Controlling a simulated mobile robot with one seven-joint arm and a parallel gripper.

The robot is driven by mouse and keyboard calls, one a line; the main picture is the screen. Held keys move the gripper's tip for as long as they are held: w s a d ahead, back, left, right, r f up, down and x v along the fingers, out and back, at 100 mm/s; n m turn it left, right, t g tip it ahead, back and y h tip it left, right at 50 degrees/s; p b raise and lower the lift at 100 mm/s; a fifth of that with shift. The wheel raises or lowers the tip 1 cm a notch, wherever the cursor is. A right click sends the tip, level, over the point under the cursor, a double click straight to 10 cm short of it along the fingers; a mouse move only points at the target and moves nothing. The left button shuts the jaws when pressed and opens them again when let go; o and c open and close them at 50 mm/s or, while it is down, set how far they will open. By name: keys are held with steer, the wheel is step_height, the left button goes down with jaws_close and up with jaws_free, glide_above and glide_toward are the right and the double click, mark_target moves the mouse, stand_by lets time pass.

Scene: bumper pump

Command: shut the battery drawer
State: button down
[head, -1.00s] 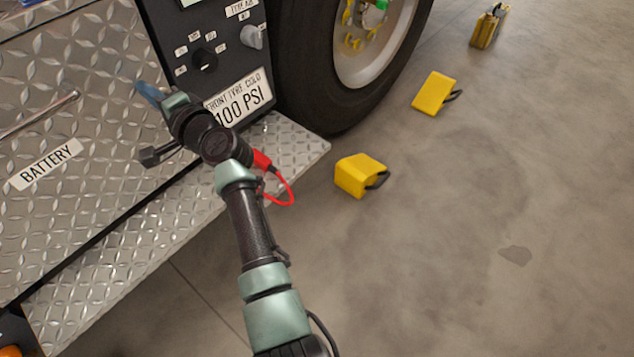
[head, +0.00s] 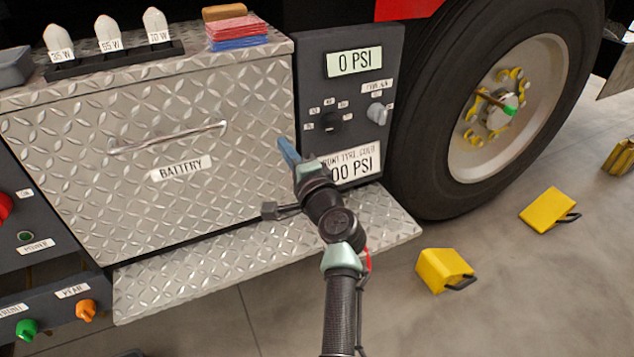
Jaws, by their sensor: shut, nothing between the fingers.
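The battery drawer (head: 100,200) has a diamond-plate metal front with a long bar handle (head: 168,138) and a white BATTERY label (head: 181,168). It fills the left of the head view. Its front looks about level with its surround, with a dark gap along the bottom; I cannot tell for sure whether it is fully in. My gripper (head: 288,152) is shut and empty, with blue fingertips close together. It shows in front of the drawer's right edge, beside the gauge panel, right of the handle. I cannot tell whether it touches the front.
The gauge panel (head: 312,80) reads 0 PSI and has knobs. A diamond-plate step (head: 180,285) juts out below. Bulbs (head: 107,35) and a stack of cloths (head: 237,35) stand on top. A wheel (head: 430,150) is at right, with yellow chocks (head: 440,270) on open floor.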

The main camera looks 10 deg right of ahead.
steer(key=p+v, duration=0.2)
steer(key=v, duration=0.6)
steer(key=shift+s, duration=0.2)
